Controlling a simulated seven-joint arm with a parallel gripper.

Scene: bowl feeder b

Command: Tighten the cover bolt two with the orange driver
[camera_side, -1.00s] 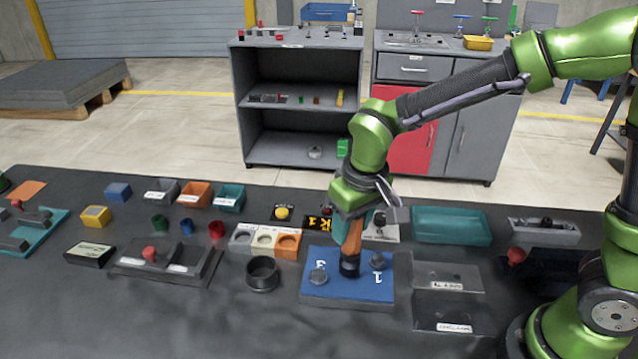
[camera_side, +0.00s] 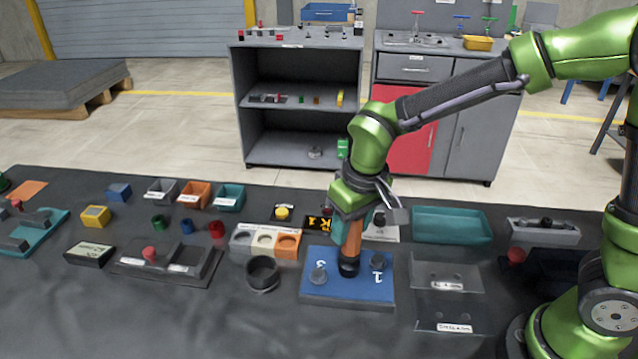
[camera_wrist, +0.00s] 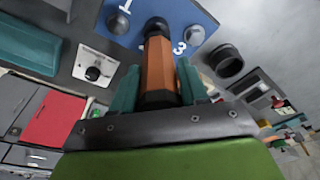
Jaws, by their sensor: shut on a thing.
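My gripper (camera_side: 349,222) is shut on the orange driver (camera_side: 350,241) and holds it upright over the blue board. The wrist view shows my teal fingers (camera_wrist: 158,88) on both sides of the driver (camera_wrist: 160,68), whose dark end (camera_wrist: 156,27) points at the board. The blue board (camera_side: 320,289) carries a grey bolt (camera_side: 318,275) beside the white "3" and another (camera_side: 377,261) near the "1". The driver's dark tip stands between these two, at the middle bolt place; any bolt under it is hidden. The wrist view also shows the bolts by "1" (camera_wrist: 118,22) and "3" (camera_wrist: 195,35).
A black ring-shaped cup (camera_side: 262,273) stands left of the board. Small grey, cream and orange holders (camera_side: 288,244) sit behind it. A teal tray (camera_side: 452,225) and dark labelled plates (camera_side: 447,290) lie to the right. The front of the table is clear.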

